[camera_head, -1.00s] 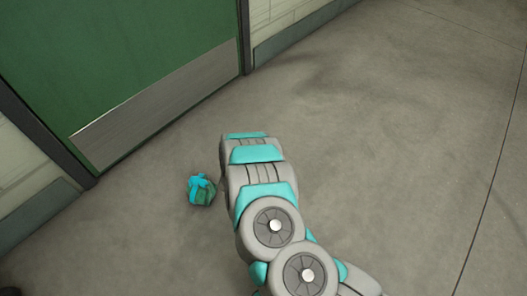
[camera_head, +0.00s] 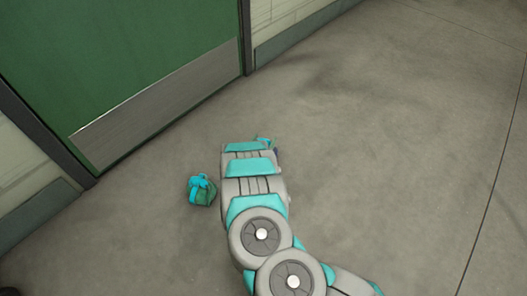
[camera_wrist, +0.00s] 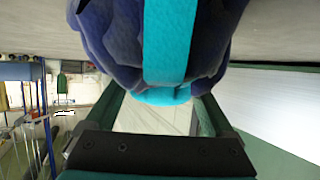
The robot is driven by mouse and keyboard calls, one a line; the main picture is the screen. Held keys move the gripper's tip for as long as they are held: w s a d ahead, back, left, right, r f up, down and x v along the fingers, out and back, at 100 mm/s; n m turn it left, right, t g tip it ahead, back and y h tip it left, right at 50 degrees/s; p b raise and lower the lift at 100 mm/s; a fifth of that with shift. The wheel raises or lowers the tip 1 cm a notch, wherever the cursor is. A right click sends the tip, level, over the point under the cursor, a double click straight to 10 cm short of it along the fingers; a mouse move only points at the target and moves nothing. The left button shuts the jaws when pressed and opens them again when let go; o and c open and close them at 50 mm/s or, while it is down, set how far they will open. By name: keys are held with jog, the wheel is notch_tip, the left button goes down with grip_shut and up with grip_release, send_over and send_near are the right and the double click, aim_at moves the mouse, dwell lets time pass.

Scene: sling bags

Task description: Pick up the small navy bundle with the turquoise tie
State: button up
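The navy bundle (camera_wrist: 110,35) fills the top middle of the wrist view, very close, with a broad turquoise tie (camera_wrist: 170,40) across it. My gripper (camera_wrist: 160,98) has its two dark green fingers spread wide apart. Their far ends pass out of sight behind the bundle, so I cannot tell whether they touch it. In the head view my arm hides the gripper and most of this bundle. Only a turquoise bit (camera_head: 264,140) with a little dark blue beside it shows past the arm's far end.
A green bundle (camera_head: 205,196) with a turquoise tie lies on the floor just left of my arm. A green door (camera_head: 110,60) with a metal kick plate stands at the upper left. The floor (camera_head: 400,150) to the right is clear.

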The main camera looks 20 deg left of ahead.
jog(key=c, duration=1.2)
jog(key=shift+c, duration=0.2)
